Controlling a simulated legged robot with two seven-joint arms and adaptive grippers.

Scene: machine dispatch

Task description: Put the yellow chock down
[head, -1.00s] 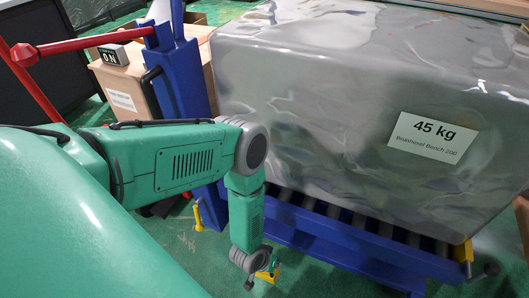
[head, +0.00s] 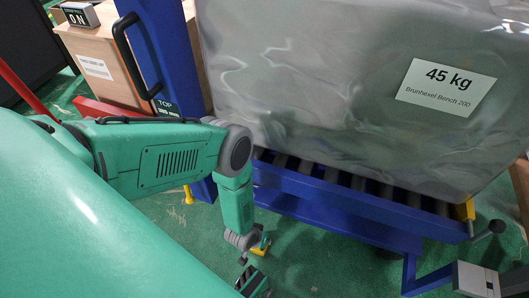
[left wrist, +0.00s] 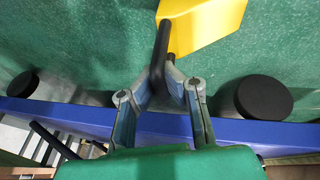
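The yellow chock (left wrist: 203,22) shows at the top of the left wrist view, with a black bar-like handle (left wrist: 158,52). My left gripper (left wrist: 160,72) has its two fingers converged on this handle.
A blue roller stand (head: 340,205) carries a large wrapped load (head: 330,90) labelled 45 kg. A blue post (head: 160,55) and a wooden box (head: 95,65) stand at left. Black round feet (left wrist: 264,97) flank the gripper in the wrist view. Green floor (head: 310,262) is clear in front.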

